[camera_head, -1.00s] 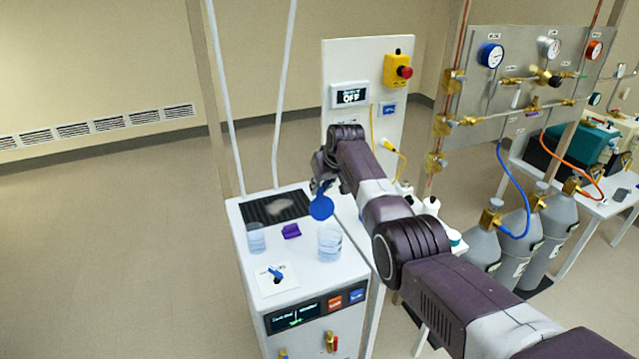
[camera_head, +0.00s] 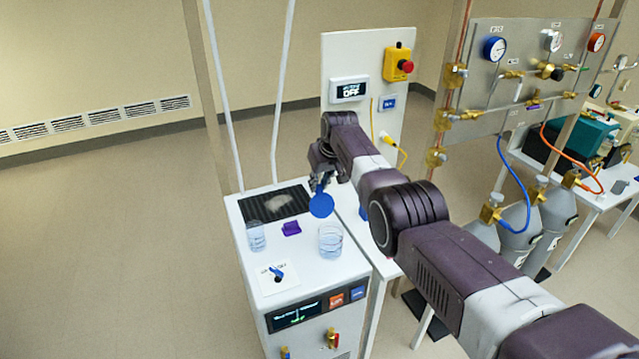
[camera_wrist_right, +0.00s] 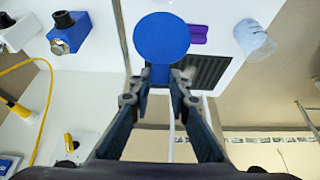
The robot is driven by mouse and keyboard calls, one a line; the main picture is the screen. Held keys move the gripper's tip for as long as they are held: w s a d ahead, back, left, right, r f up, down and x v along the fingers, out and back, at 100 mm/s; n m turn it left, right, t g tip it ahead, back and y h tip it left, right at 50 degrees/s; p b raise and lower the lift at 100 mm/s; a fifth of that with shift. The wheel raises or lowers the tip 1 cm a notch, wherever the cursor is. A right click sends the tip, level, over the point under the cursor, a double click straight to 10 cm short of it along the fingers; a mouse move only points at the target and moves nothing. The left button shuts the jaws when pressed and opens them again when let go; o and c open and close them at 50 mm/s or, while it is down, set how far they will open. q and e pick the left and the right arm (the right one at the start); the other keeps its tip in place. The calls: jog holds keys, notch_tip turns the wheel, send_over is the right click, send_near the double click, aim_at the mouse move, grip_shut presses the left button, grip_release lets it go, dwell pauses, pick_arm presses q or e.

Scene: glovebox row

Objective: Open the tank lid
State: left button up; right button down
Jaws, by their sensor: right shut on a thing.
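My right gripper (camera_head: 323,184) is above the back right of a white cabinet (camera_head: 305,278). It is shut on the narrow tab of a flat blue disc (camera_head: 321,205). In the right wrist view the disc (camera_wrist_right: 162,38) extends beyond the fingertips (camera_wrist_right: 160,82), its tab between them. I cannot tell whether this disc is the tank lid, or whether it is attached to the cabinet. A dark ribbed panel (camera_head: 262,207) with a pale patch lies in the cabinet top, left of the disc; it also shows in the wrist view (camera_wrist_right: 210,72). My left gripper is out of view.
Two clear beakers (camera_head: 256,237) (camera_head: 330,241) and a purple piece (camera_head: 291,229) stand on the cabinet top. A blue-handled switch (camera_head: 277,273) is at its front. A white panel (camera_head: 366,95) with a red button rises behind. Grey gas cylinders (camera_head: 520,240) stand at right.

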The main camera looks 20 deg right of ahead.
jog(key=c, duration=2.1)
grip_release()
jog(key=shift+w+r, duration=0.35)
jog(key=shift+r, duration=0.05)
jog(key=o, duration=0.3)
jog(key=shift+w+f, duration=0.15)
jog(key=shift+f, duration=0.3)
jog(key=shift+s+r, duration=0.15)
jog(key=shift+s, duration=0.1)
jog(key=shift+s+r, duration=0.2)
jog(key=shift+r, duration=0.4)
jog(key=v, duration=1)
jog(key=shift+r, duration=0.15)
